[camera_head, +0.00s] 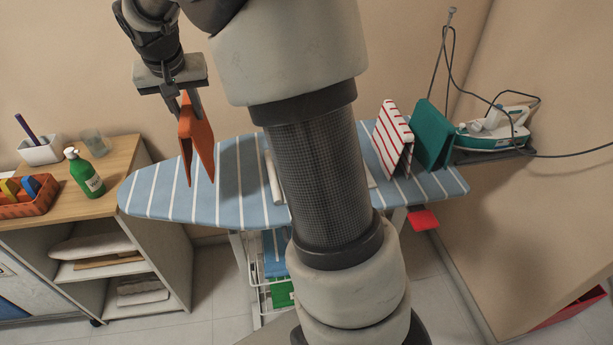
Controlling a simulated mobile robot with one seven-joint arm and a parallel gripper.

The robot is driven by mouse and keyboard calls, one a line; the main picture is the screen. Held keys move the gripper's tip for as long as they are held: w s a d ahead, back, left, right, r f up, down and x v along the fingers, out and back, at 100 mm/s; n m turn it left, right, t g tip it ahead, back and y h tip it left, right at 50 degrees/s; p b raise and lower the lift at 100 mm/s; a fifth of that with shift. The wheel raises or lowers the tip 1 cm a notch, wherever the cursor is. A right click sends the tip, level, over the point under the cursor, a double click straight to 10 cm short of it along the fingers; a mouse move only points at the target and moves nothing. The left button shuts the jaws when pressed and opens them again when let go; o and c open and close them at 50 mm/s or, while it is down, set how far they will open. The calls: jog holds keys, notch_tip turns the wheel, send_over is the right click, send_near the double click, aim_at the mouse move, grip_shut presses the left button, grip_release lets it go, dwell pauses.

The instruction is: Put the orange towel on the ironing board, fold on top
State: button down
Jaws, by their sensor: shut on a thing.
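The orange towel (204,141) hangs folded from my gripper (182,104), with its fold at the top between the fingers and its two halves spread downward like a tent. My gripper is shut on it near the fold. The towel shows in front of the left part of the ironing board (232,210), which is blue with white stripes. I cannot tell how far the towel is above the board. My own arm hides the middle of the board.
A red-and-white striped towel (392,138) and a green towel (432,135) stand tented on the board's right part. An iron (493,130) rests beyond. A wooden-topped cabinet (122,159) at left holds a green bottle (86,174), a glass (95,142) and an orange basket (32,202).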

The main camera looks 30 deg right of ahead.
jog(key=shift+w+d+r+m, duration=0.15)
jog(key=shift+w+r+m, duration=0.1)
jog(key=shift+w+m, duration=0.1)
notch_tip(320, 180, down, 10)
jog(key=b, duration=0.1)
jog(key=shift+b, duration=0.3)
jog(key=c, duration=1.4)
grip_release()
jog(key=shift+c, duration=0.2)
